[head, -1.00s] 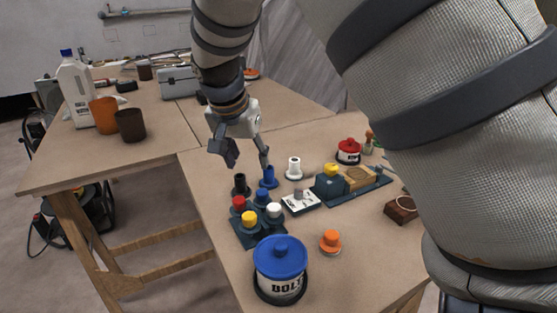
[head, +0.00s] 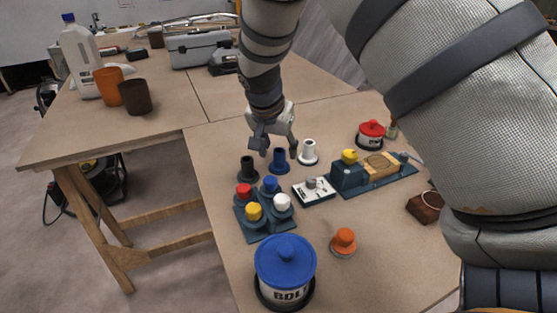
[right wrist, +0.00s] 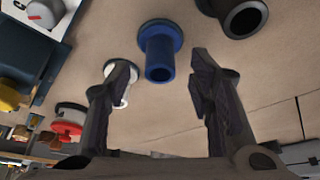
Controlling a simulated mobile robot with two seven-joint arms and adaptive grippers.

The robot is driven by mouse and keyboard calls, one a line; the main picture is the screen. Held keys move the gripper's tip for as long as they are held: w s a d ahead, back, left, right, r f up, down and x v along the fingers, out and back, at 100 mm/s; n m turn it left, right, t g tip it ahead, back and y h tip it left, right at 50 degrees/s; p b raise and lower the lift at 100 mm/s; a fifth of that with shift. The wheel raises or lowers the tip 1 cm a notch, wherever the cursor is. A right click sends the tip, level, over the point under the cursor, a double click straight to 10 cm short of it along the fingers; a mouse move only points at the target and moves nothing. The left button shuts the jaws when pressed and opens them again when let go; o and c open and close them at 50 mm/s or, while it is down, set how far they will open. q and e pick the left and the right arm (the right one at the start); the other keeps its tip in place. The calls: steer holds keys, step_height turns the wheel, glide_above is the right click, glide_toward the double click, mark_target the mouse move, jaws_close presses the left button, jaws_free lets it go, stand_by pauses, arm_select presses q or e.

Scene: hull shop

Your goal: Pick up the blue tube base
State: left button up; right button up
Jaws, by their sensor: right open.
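The blue tube base (head: 279,162) stands upright on the table, between a black tube base (head: 247,169) and a white tube base (head: 308,152). My right gripper (head: 272,150) is just behind it, jaws open and empty. In the right wrist view the blue tube base (right wrist: 159,52) shows ahead of and between the open fingertips (right wrist: 160,75), apart from both. The white one (right wrist: 120,86) is partly hidden behind the left finger, and the black one (right wrist: 240,14) is at the upper right. My left gripper does not show.
Close in front stand a rack (head: 262,229) with coloured caps and a small white switch box (head: 314,191). A blue-lidded bolt tin (head: 285,270), an orange knob (head: 343,242) and a dark fixture with a wooden block (head: 378,169) are nearby. A red-lidded tin (head: 370,134) stands farther right.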

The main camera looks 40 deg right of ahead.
steer(key=x, duration=0.2)
steer(key=shift+d+f, duration=0.1)
steer(key=shift+f, duration=0.25)
steer(key=shift+r, duration=0.15)
steer(key=shift+c, duration=0.8)
jaws_close()
